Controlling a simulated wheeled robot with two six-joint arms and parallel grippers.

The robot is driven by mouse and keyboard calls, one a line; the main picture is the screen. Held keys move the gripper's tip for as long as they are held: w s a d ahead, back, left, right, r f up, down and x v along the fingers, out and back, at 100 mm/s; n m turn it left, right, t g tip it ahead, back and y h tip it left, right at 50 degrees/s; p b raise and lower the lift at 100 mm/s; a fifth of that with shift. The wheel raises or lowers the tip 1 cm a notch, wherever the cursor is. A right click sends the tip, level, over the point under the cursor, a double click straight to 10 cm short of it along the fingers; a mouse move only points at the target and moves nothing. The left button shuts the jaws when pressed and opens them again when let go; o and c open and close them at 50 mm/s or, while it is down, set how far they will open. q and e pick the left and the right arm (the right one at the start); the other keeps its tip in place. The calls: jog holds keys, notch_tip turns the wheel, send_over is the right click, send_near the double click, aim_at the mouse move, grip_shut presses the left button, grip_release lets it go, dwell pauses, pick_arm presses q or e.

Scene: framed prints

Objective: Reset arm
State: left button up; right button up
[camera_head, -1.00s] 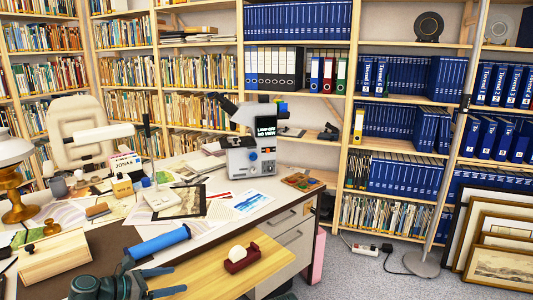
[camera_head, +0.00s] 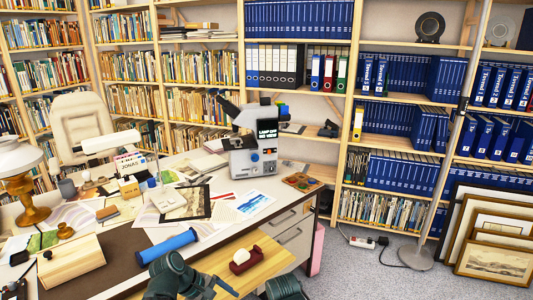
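My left arm enters at the bottom centre-left in the head view. Its dark gripper (camera_head: 222,286) is at the bottom edge, beside the wooden front part of the desk, with its fingers apart and nothing seen between them. A dark, rounded part of my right arm (camera_head: 285,289) shows at the bottom edge, further right. The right gripper is out of view. The desk (camera_head: 122,240) lies in front of me.
A microscope (camera_head: 252,140) stands at the desk's back right, with papers and small items across the top. A wooden box (camera_head: 72,262) is at left. Bookshelves line the walls. Framed prints (camera_head: 495,262) lean at right; grey floor (camera_head: 380,275) is open there.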

pick_arm(q)
jog(key=s+d+r+m+g+y+p, duration=0.1)
jog(key=s+r+m+y+p, duration=0.3)
jog(key=m, duration=0.4)
jog(key=s+d+r+m+y+p, duration=0.4)
jog(key=s+r+m+p, duration=0.1)
jog(key=m, duration=0.3)
jog(key=shift+s+d+g+p, duration=0.15)
jog(key=shift+d+g+p, duration=0.25)
jog(key=shift+p, duration=0.2)
pick_arm(e)
notch_tip(320, 180, up, 12)
jog(key=shift+r, duration=0.25)
